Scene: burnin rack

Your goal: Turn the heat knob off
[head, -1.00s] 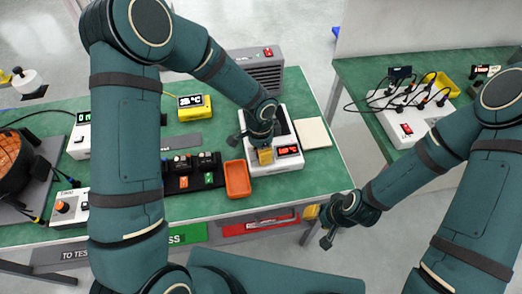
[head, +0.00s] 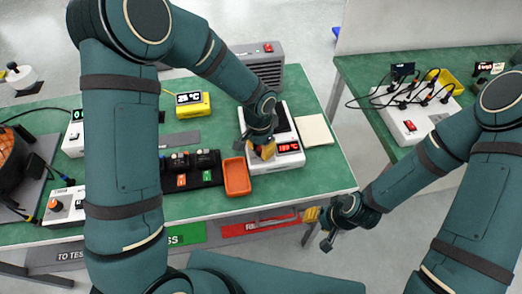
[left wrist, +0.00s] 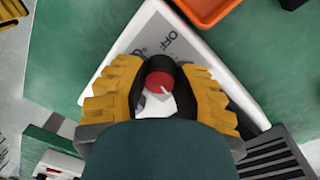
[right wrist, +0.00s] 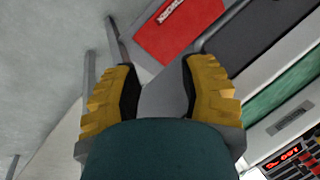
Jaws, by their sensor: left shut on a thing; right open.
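The heat knob (left wrist: 159,80) has a red cap with a white pointer line and a dark body. It sits on a white heater unit (head: 280,163) with a lit red display (head: 289,147). The word OFF is printed on the panel above the knob in the left wrist view; the pointer slants toward the lower right there. My left gripper (head: 262,150) is shut on the knob, one yellow finger on each side; its fingers also show in the left wrist view (left wrist: 160,95). My right gripper (head: 318,228) is open and empty, in the air off the table's front edge.
An orange tray (head: 237,178) lies just left of the heater, with a black switch block (head: 192,181) beyond it. A pale square pad (head: 314,130) is to its right. A grey vented box (head: 262,70) stands behind. A second bench holds a white power box (head: 405,122).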

